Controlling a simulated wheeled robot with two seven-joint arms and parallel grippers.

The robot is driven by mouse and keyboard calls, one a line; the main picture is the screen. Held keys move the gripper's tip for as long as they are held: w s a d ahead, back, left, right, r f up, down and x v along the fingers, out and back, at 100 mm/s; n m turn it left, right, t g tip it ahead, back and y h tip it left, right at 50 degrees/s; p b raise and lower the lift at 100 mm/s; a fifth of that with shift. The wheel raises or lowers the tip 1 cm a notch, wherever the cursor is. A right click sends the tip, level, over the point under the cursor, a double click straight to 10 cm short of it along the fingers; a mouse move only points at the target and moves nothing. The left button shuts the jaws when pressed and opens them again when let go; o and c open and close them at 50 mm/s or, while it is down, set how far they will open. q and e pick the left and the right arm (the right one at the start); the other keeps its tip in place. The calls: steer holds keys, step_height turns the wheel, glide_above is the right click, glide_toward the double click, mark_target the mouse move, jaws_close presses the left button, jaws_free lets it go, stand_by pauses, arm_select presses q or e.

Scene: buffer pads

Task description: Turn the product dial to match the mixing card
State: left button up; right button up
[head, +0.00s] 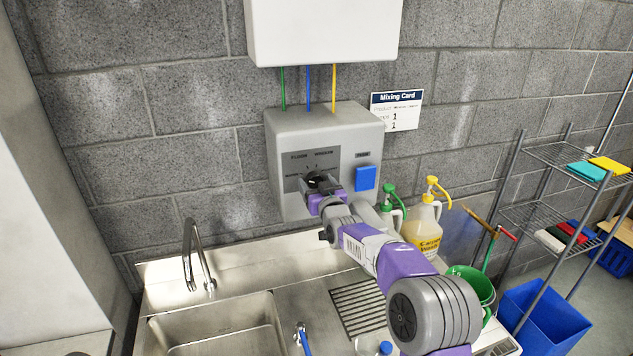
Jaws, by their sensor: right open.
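The grey dispenser box (281,140) is on the block wall above the sink. Its dark label panel (313,160) shows small position words, partly hidden by my gripper. The black product dial (318,179) is in the middle of this panel. My right gripper (318,192) is at the dial, open, with its fingers close around or beside it; contact is not clear. A blue button (366,178) is to the right of the dial. The mixing card (397,110) is on the wall to the right; its product line is too small to read surely. My left gripper is not in view.
A white cabinet (322,30) hangs above, with green, blue and yellow tubes running down to the box. The steel sink (215,325) is below left. A wire rack (540,215) is at right.

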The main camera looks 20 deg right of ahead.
steer(key=shift+w, duration=0.2)
steer(key=shift+c, duration=0.3)
steer(key=c, duration=1)
